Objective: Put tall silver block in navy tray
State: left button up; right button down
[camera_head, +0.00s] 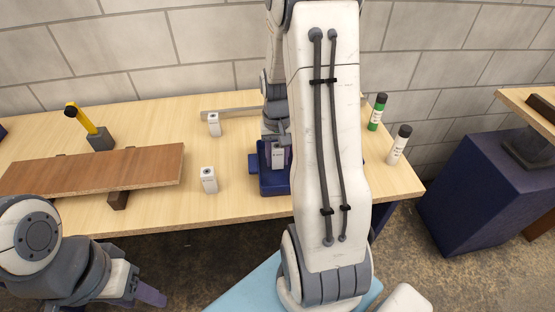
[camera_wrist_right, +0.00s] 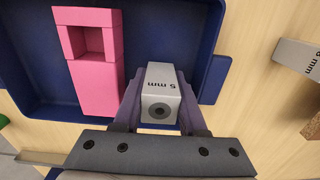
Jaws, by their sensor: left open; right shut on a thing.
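A silver-grey block (camera_wrist_right: 162,92) marked "5 mm" is clamped between the purple fingers of my right gripper (camera_wrist_right: 160,105). In the head view the held block (camera_head: 278,156) stands upright over or in the navy tray (camera_head: 273,186). I cannot tell whether it touches the tray floor. The wrist view shows the tray's navy wall (camera_wrist_right: 207,40) beside it. My right arm hides the tray's right part in the head view. My left gripper (camera_head: 148,296) is open and empty at the bottom left, in front of the table and away from the tray.
A pink piece (camera_wrist_right: 95,75) lies in the tray beside the held block. Two similar silver blocks stand on the table, one nearer (camera_head: 209,181) and one farther (camera_head: 214,124). A brown board (camera_head: 95,172) lies at left. Green (camera_head: 377,112) and white (camera_head: 399,146) bottles stand at right.

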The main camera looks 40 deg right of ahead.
jog(key=shift+f, duration=0.7)
jog(key=shift+f, duration=0.25)
jog(key=shift+c, duration=2.3)
grip_release()
jog(key=shift+r, duration=0.1)
